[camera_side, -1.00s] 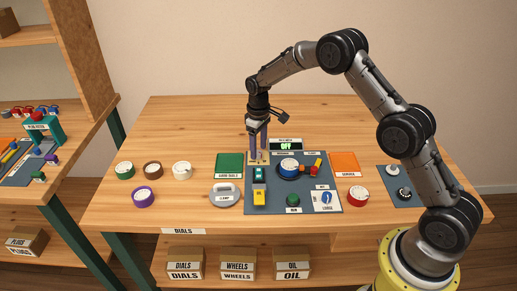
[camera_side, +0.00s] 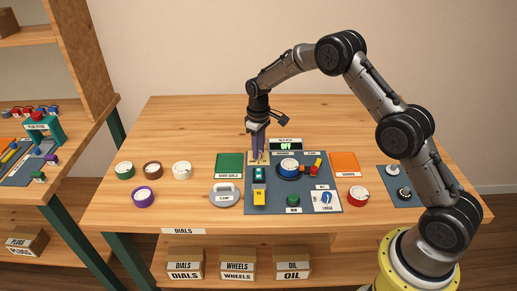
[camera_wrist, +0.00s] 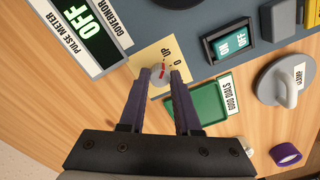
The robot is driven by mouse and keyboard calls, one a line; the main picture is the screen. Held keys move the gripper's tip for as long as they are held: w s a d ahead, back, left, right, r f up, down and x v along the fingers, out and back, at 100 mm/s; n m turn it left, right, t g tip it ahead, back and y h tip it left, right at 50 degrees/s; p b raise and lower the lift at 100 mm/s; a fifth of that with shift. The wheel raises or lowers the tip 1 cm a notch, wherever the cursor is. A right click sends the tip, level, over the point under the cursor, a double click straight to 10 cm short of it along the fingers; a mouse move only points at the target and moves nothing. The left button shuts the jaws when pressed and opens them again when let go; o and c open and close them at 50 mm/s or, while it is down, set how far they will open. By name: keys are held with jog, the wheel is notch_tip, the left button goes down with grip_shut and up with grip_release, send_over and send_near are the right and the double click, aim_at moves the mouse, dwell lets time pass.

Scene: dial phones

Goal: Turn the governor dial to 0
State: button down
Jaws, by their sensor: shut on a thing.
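The governor dial (camera_wrist: 159,76) is a small grey knob on a beige plate (camera_wrist: 149,56). The plate carries a 0, an UP mark and short red marks. My gripper (camera_wrist: 160,73) points down at the plate with its two purple fingers on either side of the knob, shut on it. The fingers hide part of the knob, and I cannot clearly read where it points. In the side view my gripper (camera_side: 257,158) is at the back left corner of the grey panel and hides the knob. The GOVERNOR label (camera_wrist: 124,12) is beside the plate.
The pulse meter (camera_wrist: 88,26) reads OFF beside the plate. Loose dials stand to the left, including a purple one (camera_side: 143,197).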

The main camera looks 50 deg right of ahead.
jog(key=m, duration=0.4)
jog(key=shift+m, duration=2.4)
jog(key=c, duration=0.6)
grip_release()
notch_tip(320, 180, up, 14)
